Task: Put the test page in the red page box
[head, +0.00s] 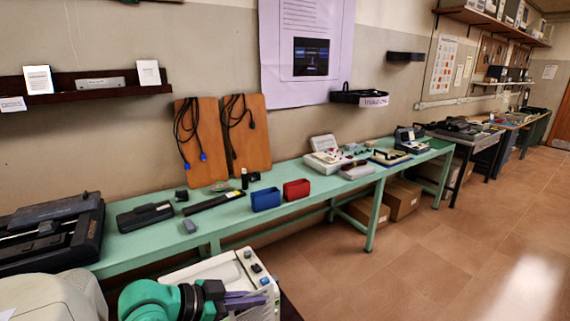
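The red page box (297,189) is a small open-topped red box on the green bench, just right of a similar blue box (266,199). I cannot pick out the test page for certain; no loose sheet shows clearly on the bench. My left gripper (248,299), with purple fingers on a dark wrist, is low at the bottom of the head view, well in front of and below the red box. Its fingers are seen edge-on, so their gap is unclear and no held page can be made out. My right gripper is not in view.
The long green bench (237,211) runs along the wall with several old devices on it. A white machine (232,268) stands close by my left gripper. Cardboard boxes (402,198) sit under the bench. Small white cards (38,79) stand on the wall shelf. Tiled floor at right is clear.

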